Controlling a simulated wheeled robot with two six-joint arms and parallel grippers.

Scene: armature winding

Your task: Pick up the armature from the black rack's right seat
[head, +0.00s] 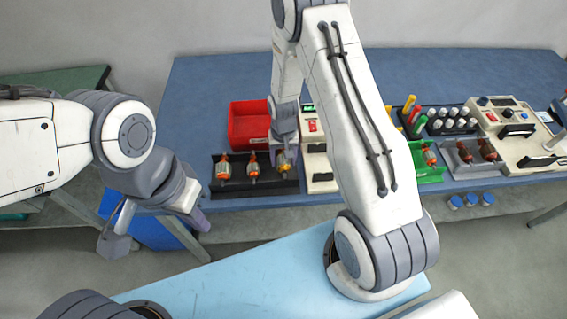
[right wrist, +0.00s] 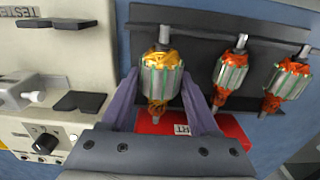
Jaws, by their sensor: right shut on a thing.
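The black rack (head: 262,189) stands on the blue bench with three armatures in a row. The armature in its right seat (head: 284,165) has yellow-orange windings; in the right wrist view it is the leftmost one (right wrist: 161,78). My right gripper (head: 283,152) reaches down over that seat. In the right wrist view its two purple fingers (right wrist: 160,100) stand on either side of this armature, shut on it. Whether it is clear of the seat cannot be told. My left gripper (head: 160,226) hangs left of the bench, away from the rack; its fingertips are not clear.
The middle (head: 253,166) and left (head: 223,170) armatures have orange-red windings and sit close beside. A red bin (head: 247,124) stands behind the rack. A pale tester box (head: 318,172) is right of it. A green tray (head: 430,175) and a grey tray (head: 465,166) lie further right.

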